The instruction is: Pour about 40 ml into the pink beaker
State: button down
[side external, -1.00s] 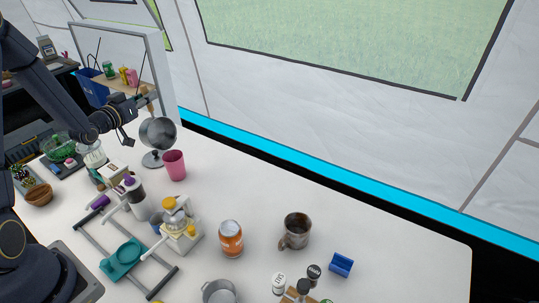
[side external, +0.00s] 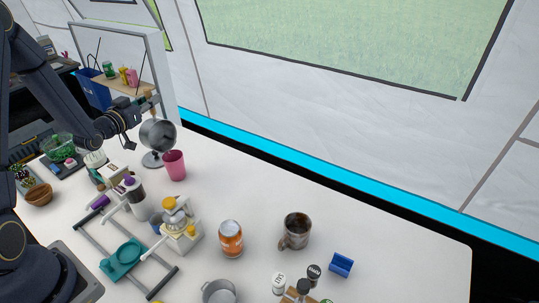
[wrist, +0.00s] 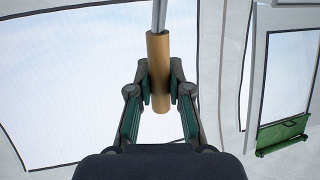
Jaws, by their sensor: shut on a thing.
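The pink beaker (side external: 174,167) stands upright on the white table, left of centre in the side view. My gripper (side external: 146,104) is shut on the wooden handle (wrist: 159,75) of a metal pan or ladle. Its round grey bowl (side external: 157,134) hangs tilted, just above and left of the beaker, close to its rim. In the wrist view my gripper (wrist: 159,90) has its fingers on both sides of the handle; the bowl is out of that view. I cannot make out any liquid in the bowl or the level inside the beaker.
A grey round base (side external: 152,160) stands below the bowl. The table right of the beaker is clear.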

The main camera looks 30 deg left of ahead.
jog(key=shift+d+r+m, duration=0.15)
jog(key=shift+d+m, duration=0.75)
jog(key=shift+d, duration=0.55)
